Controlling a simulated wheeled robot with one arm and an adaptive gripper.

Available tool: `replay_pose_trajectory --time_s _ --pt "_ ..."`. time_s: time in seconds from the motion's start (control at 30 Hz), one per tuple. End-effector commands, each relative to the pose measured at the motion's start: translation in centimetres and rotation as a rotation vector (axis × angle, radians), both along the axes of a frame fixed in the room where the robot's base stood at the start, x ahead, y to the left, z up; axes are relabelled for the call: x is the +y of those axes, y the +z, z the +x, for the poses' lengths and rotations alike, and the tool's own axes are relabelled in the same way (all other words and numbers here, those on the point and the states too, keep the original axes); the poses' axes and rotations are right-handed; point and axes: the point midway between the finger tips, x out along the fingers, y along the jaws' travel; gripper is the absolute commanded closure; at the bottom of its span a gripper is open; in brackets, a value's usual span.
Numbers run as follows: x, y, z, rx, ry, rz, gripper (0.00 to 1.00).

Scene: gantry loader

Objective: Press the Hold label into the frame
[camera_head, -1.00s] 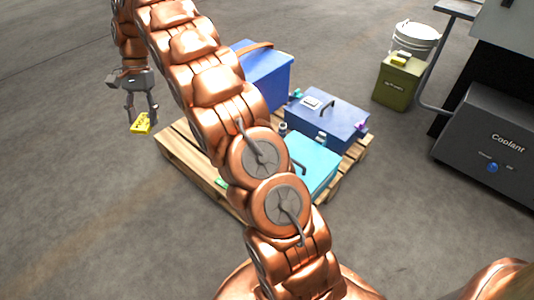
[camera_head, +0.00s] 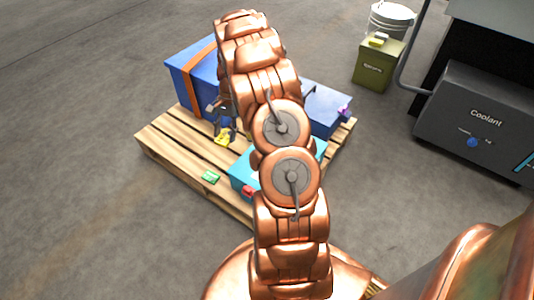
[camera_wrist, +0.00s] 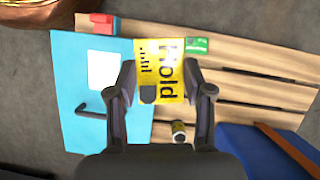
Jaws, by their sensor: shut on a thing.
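The Hold label is a yellow card with black print. In the wrist view the Hold label (camera_wrist: 160,70) is between the two fingers of my gripper (camera_wrist: 163,90), which is shut on it, with the word "Hold" running sideways. In the head view the Hold label (camera_head: 224,139) shows small, below my gripper (camera_head: 224,126), above the wooden pallet (camera_head: 170,150). My arm hides part of the scene there. A cyan box (camera_wrist: 75,115) with a white rectangle on its lid lies below and left of the label in the wrist view. I cannot tell whether that rectangle is the frame.
A blue box with an orange strap (camera_head: 190,75) and another blue box (camera_head: 325,110) stand on the pallet. A green card (camera_head: 211,177) lies on its slats. An olive bin (camera_head: 375,68), a white bucket (camera_head: 390,20) and the Coolant machine (camera_head: 480,120) stand right.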

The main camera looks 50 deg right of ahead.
Motion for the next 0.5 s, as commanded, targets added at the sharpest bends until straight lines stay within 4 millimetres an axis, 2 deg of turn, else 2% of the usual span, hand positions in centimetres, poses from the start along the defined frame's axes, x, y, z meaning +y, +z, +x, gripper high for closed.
replay_pose_trajectory --time_s 0.03,0.1,0.3,0.4,0.5 --pt "-1.2 -1.2 -1.6 0.004 -0.029 0.003 0.78" --pt "-2.7 -2.6 -3.6 0.004 -0.062 0.004 0.78" --pt "-5.8 -6.2 -8.9 0.002 -0.137 0.002 0.78" --pt "-6.5 -7.3 -10.9 0.002 -0.160 0.003 0.78" --pt "-7.0 -7.9 -12.1 0.000 -0.175 0.002 0.78"
